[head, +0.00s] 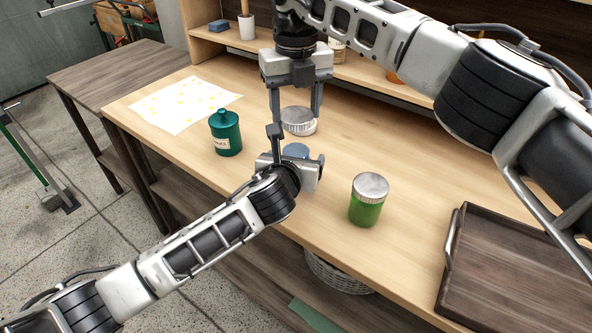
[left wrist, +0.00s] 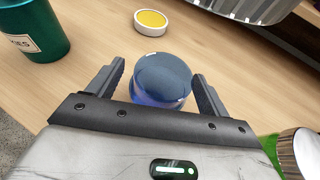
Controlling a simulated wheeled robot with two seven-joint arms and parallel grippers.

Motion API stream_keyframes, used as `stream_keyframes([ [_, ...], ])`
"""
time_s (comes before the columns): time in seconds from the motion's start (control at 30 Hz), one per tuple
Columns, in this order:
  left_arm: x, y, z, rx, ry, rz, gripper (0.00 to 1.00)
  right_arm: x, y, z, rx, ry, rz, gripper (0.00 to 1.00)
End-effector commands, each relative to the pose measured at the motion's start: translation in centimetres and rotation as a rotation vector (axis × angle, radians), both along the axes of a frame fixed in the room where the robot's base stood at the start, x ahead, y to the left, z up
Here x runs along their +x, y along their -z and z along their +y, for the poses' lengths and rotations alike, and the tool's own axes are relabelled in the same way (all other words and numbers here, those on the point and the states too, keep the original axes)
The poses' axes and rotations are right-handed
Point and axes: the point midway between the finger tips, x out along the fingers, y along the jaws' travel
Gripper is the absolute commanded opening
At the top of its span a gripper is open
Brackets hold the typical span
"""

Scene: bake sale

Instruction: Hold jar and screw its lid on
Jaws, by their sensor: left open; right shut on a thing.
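A blue jar (head: 296,150) with no lid on it stands on the table, partly hidden by my left gripper in the head view. In the left wrist view the blue jar (left wrist: 162,80) is between the spread fingers of my open left gripper (left wrist: 160,85), with a gap at each side. The left gripper (head: 297,153) is low at the table. My right gripper (head: 297,112) points down and is shut on a silver lid (head: 299,121). The lid also shows large at the top of the left wrist view (left wrist: 245,8), above the table and apart from the jar.
A green jar (head: 367,206) with a silver lid stands to the right. A small yellow-topped white dish (left wrist: 150,22) lies beyond the blue jar. A dark tray (head: 520,280) is at the far right.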

Motion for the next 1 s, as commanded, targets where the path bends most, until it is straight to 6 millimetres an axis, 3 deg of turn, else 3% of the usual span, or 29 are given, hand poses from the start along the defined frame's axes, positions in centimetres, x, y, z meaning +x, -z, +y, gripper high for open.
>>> stream_keyframes([
  [0.4, 0.6, 0.3, -0.1, 0.0, 0.0, 0.0, 0.79, 0.0, 0.0, 0.0, 0.0, 0.0, 0.0, 0.35],
  [0.63, 0.6, 0.3, -0.1, 0.001, 0.0, 0.0, 0.15, 0.0, 0.0, 0.0, 0.0, 0.0, 0.0, 0.35],
  [0.8, 0.6, 0.3, -0.1, 0.001, 0.0, 0.001, 0.13, 0.0, 0.5, 0.0, -0.001, 0.0, 0.002, 0.35],
  [1.0, 0.6, 0.3, -0.1, 0.001, 0.0, 0.0, 0.13, 0.0, 3.3, 0.0, -0.002, 0.0, 0.003, 0.35],
])
